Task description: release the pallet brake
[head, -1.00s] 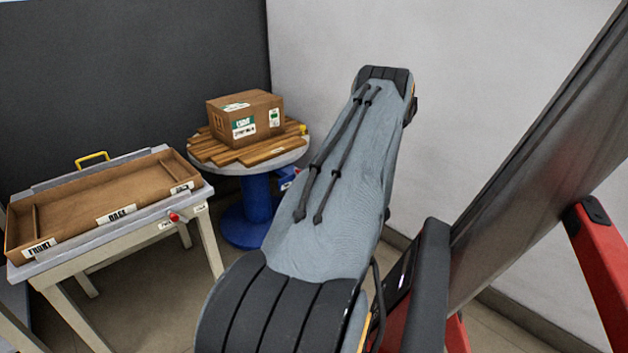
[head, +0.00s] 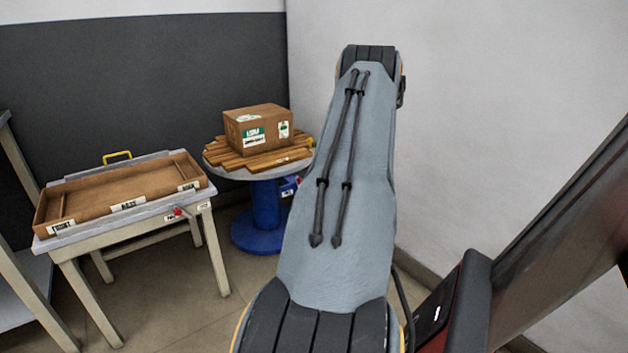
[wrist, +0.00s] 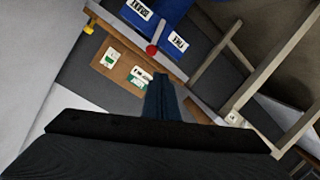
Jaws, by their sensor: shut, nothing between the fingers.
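The round turntable (head: 232,176) carries a wooden slatted pallet (head: 283,158) with a cardboard box on it. A blue housing (head: 289,187) with a small white label sits under its rim. In the wrist view, a red-knobbed lever (wrist: 152,50) stands against blue parts, between two white labels (wrist: 139,9) and (wrist: 178,41) too blurred to read surely. My gripper (wrist: 158,80) is shut and empty. In the picture its tips lie just below the red knob, apparently apart from it; the distance is unclear. In the head view my arm hides the gripper.
The cardboard box (head: 258,130) also shows in the wrist view (wrist: 118,67). A bench with a shallow brown tray (head: 125,187) stands left, with another red knob (head: 177,211) at its front. Walls close off the back and right. A shelf frame stands far left.

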